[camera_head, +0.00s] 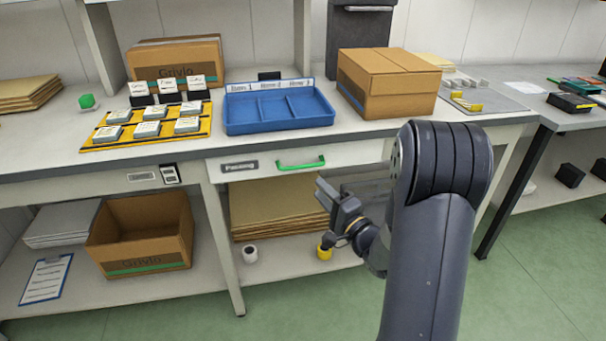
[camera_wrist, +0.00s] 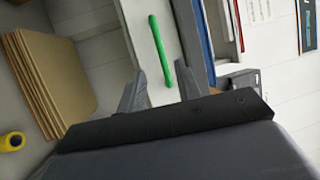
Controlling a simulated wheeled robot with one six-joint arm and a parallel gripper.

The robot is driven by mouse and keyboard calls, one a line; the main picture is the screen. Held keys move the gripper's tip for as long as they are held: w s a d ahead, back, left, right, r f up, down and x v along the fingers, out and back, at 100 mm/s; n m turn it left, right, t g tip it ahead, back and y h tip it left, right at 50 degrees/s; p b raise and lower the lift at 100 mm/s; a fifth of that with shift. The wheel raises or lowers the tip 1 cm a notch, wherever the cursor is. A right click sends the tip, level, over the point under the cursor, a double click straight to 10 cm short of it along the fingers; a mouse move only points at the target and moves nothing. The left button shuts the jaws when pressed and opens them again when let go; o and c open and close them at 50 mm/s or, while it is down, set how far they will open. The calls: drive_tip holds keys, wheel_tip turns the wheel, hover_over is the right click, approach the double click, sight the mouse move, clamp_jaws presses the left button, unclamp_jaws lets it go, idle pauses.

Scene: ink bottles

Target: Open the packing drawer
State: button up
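The packing drawer (camera_head: 237,172) sits under the worktop in the head view. It has a white front, a "Packing" label and a green bar handle (camera_head: 301,164). Its front looks level with the table's front, so it appears shut. My gripper (camera_head: 326,195) is below and to the right of the handle in the head view. In the wrist view my gripper (camera_wrist: 158,82) is open and empty. The green handle (camera_wrist: 160,50) lies ahead, between the lines of the two fingers. I cannot tell whether a finger touches it.
On the worktop above stand a blue tray (camera_head: 232,117), a closed cardboard box (camera_head: 400,97) and a yellow mat (camera_head: 98,149) with ink boxes. Below the drawer are flat cardboard sheets (camera_head: 270,207), a white pot (camera_head: 250,254) and a yellow one (camera_head: 324,253).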

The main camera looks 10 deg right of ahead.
drive_tip(key=x, duration=0.8)
drive_tip(key=shift+b, duration=0.35)
clamp_jaws()
